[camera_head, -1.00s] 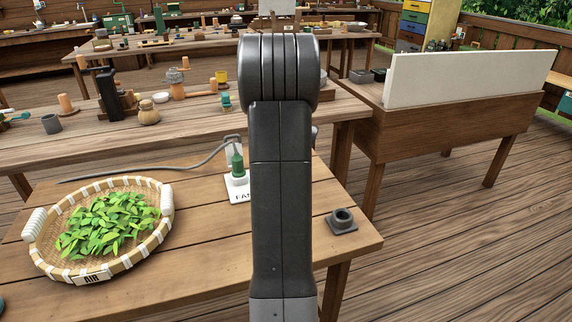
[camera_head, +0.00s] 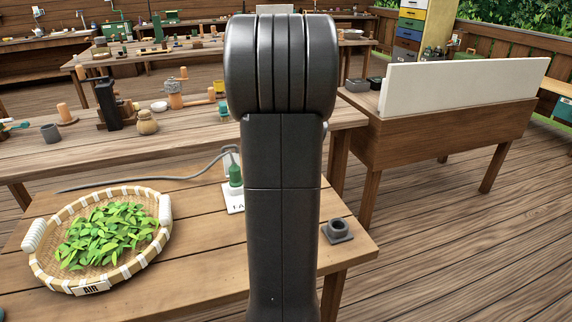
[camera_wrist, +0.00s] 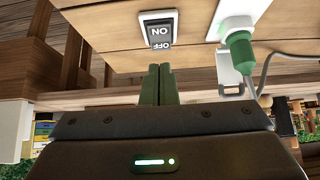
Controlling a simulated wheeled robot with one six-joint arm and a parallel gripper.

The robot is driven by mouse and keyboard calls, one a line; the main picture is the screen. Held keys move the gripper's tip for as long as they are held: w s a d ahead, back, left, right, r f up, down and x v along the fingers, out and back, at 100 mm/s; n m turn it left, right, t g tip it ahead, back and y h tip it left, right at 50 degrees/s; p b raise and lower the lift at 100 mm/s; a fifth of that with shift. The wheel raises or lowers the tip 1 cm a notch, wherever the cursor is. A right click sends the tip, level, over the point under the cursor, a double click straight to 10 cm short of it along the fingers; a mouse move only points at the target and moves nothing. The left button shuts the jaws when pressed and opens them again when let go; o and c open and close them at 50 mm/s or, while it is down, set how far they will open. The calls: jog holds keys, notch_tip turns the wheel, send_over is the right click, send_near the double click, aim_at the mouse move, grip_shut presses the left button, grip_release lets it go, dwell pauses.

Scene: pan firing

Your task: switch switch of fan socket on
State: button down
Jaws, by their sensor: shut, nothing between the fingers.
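The rocker switch (camera_wrist: 159,31), in a white frame and marked ON and OFF, shows upside down in the wrist view. The fan socket, a white plate (camera_wrist: 232,22) with a green plug (camera_wrist: 239,50) in it, is right of the switch there. In the head view the green plug (camera_head: 235,174) stands on the partly hidden plate (camera_head: 235,203); my arm hides the switch. My gripper (camera_wrist: 159,68) is shut and empty. Its green fingertips are close to the OFF end of the switch; I cannot tell whether they touch. Which side of the rocker is down is unclear.
A basket (camera_head: 42,277) of green leaves, labelled AIR, stands on the near table's left. A small dark holder (camera_head: 337,231) is near its right corner. A grey cable (camera_head: 150,183) runs left from the plug. The tabletop between basket and plate is clear.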

jog(key=shift+s+d+r, duration=0.15)
jog(key=shift+s+r, duration=0.2)
jog(key=shift+s, duration=0.15)
jog(key=shift+s+d+r, duration=0.15)
jog(key=shift+s+r, duration=0.15)
jog(key=shift+s, duration=0.15)
jog(key=w+a+f, duration=0.1)
jog(key=w+f, duration=0.1)
jog(key=w+a+f, duration=0.1)
jog(key=w, duration=0.2)
jog(key=w+f, duration=0.2)
jog(key=w, duration=0.1)
jog(key=shift+w+a+f, duration=0.1)
jog(key=shift+a+f, duration=0.25)
jog(key=shift+a, duration=0.05)
notch_tip(320, 180, down, 2)
jog(key=shift+w+f+b, duration=0.1)
jog(key=shift+f+b, duration=0.15)
jog(key=shift+b, duration=0.5)
jog(key=shift+w+r+p, duration=0.25)
jog(key=shift+r+p, duration=0.45)
jog(key=shift+p, duration=0.35)
jog(key=p, duration=0.1)
jog(key=w+g+p, duration=0.1)
jog(key=shift+a+r+p, duration=0.15)
jog(key=shift+a+p, duration=0.1)
jog(key=shift+p, duration=0.05)
jog(key=shift+s+d+r, duration=0.1)
jog(key=shift+s+r, duration=0.15)
jog(key=shift+r, duration=0.35)
